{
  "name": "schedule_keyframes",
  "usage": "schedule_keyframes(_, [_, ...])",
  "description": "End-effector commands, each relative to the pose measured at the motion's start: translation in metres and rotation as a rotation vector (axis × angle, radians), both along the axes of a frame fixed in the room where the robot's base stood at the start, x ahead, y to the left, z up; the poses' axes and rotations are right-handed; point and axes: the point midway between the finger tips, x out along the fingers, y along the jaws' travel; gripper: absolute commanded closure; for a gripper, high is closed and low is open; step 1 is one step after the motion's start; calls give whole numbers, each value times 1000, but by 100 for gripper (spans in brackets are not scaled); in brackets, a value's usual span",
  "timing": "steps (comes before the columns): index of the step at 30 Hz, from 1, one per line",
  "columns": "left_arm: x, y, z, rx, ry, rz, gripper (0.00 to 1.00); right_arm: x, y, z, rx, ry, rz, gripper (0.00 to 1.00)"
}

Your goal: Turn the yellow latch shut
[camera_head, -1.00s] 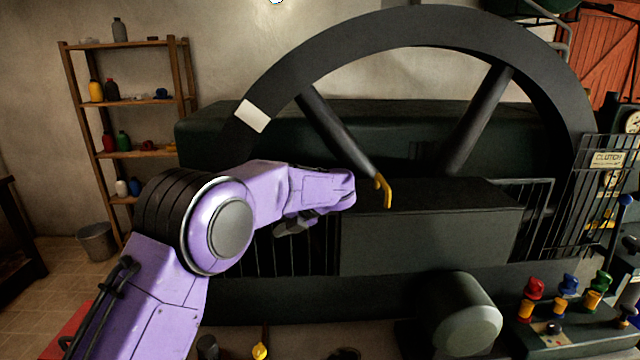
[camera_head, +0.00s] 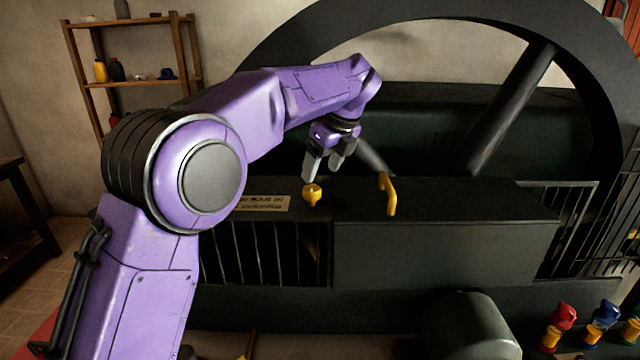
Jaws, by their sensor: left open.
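A small yellow knob-like latch (camera_head: 312,194) sits on the left end of the dark machine guard, next to a printed label plate. My left gripper (camera_head: 326,173) points down just above it, fingers apart and empty. The fingertips are close to the latch; I cannot tell whether they touch it. A yellow bent handle (camera_head: 388,194) stands on the dark box cover to the right of the gripper. My right gripper is not in view.
A large dark flywheel (camera_head: 520,110) rises behind the guard. Barred fencing (camera_head: 262,253) flanks the box cover (camera_head: 440,248). A dark rounded housing (camera_head: 470,325) and coloured knobs (camera_head: 563,318) are at the front right. A wooden shelf (camera_head: 130,85) stands at the back left.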

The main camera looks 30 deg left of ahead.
Motion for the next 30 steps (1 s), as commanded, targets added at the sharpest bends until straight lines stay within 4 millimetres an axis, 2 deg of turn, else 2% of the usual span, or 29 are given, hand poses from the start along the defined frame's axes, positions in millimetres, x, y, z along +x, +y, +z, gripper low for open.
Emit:
schedule_keyframes(4, [4, 15, -32, -1, 8, 5, 29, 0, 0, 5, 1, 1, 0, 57])
schedule_keyframes(9, [9, 22, -53, 1, 8, 2, 29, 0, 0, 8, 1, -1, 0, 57])
schedule_keyframes(18, [10, 23, -58, 1, 5, 0, 29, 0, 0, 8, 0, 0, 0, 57])
schedule_keyframes(19, [10, 23, -58, 1, 5, 0, 36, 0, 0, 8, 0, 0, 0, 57])
schedule_keyframes(21, [10, 23, -58, 1, 6, 0, 58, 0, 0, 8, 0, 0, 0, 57])
schedule_keyframes(24, [10, 23, -58, 2, 7, 1, 85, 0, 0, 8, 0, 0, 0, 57])
schedule_keyframes(30, [10, 23, -59, 1, 8, -2, 85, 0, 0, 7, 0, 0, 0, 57])
